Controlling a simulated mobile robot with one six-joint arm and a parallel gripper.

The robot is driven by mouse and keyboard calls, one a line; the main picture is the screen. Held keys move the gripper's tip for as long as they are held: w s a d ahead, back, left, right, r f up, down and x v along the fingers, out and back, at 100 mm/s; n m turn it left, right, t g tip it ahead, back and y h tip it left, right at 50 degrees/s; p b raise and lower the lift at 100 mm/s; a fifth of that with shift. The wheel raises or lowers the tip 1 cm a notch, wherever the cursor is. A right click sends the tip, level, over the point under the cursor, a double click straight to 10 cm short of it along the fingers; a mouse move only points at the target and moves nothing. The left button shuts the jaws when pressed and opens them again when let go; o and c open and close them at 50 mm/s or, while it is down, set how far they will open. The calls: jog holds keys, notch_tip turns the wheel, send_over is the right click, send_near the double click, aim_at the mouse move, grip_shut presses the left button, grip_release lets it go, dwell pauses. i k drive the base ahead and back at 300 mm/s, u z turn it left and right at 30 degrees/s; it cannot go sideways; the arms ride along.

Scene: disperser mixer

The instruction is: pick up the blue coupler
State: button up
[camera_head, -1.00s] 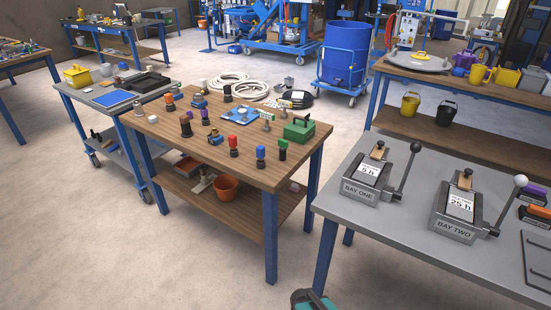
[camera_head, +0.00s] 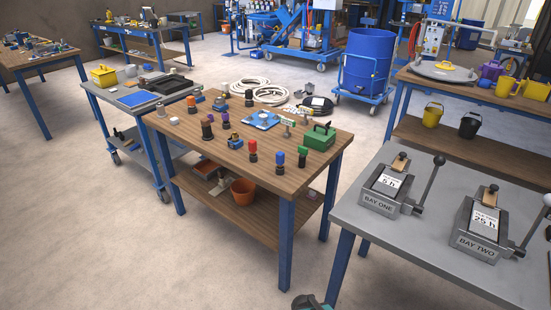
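The blue coupler (camera_head: 280,158) appears to be the small upright piece with a blue top and dark base near the front edge of the wooden table (camera_head: 265,182). A red-topped piece (camera_head: 252,148) stands to its left and a green-topped piece (camera_head: 302,154) to its right, both apart from it. My gripper is not in view. A teal and dark rounded part at the bottom edge seems to be mine.
Several other small pieces, a blue plate (camera_head: 262,120) and a green box (camera_head: 318,137) share the wooden table. A grey bench (camera_head: 375,235) with two lever devices stands at the right. Open floor (camera_head: 110,245) lies at the left front.

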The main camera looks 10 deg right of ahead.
aim_at(280, 156)
jog(key=i, duration=0.85)
jog(key=u, duration=0.4)
jog(key=k, duration=1.4)
jog(key=u, duration=0.8)
jog(key=i, duration=1.3)
jog(key=u, duration=0.1)
